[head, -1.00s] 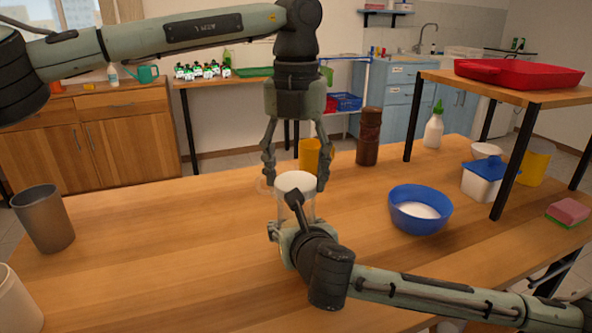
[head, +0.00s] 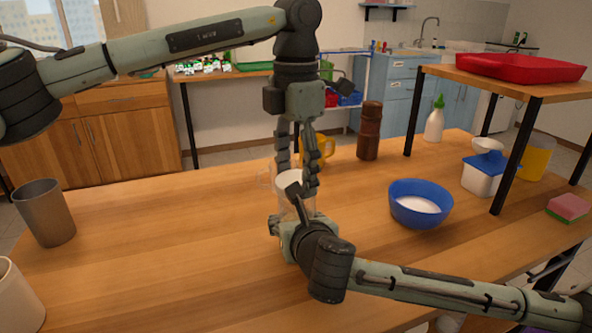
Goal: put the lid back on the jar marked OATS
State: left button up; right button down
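A clear jar (head: 309,206) stands on the wooden table, partly hidden behind my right gripper. A white round top (head: 289,182), which looks like its lid, sits at its mouth; I cannot tell if it is seated level. No OATS marking is readable. My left gripper (head: 298,187) points straight down over the jar, one finger at the near right of the white top and the other behind it. Their contact is unclear. My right gripper (head: 287,224) is at the jar's near side, low down; its fingers are mostly hidden by its own wrist.
A yellow mug (head: 323,148) and brown mill (head: 370,130) stand behind. A blue bowl (head: 420,206) with white contents is to the right, beside a blue-lidded tub (head: 483,178) and a raised shelf (head: 490,80). A grey cup (head: 45,213) stands left.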

pick_arm(q)
jog(key=shift+m, duration=0.3)
jog(key=o, duration=1)
jog(key=shift+r, duration=0.1)
jog(key=shift+r, duration=2.2)
jog(key=shift+c, duration=0.5)
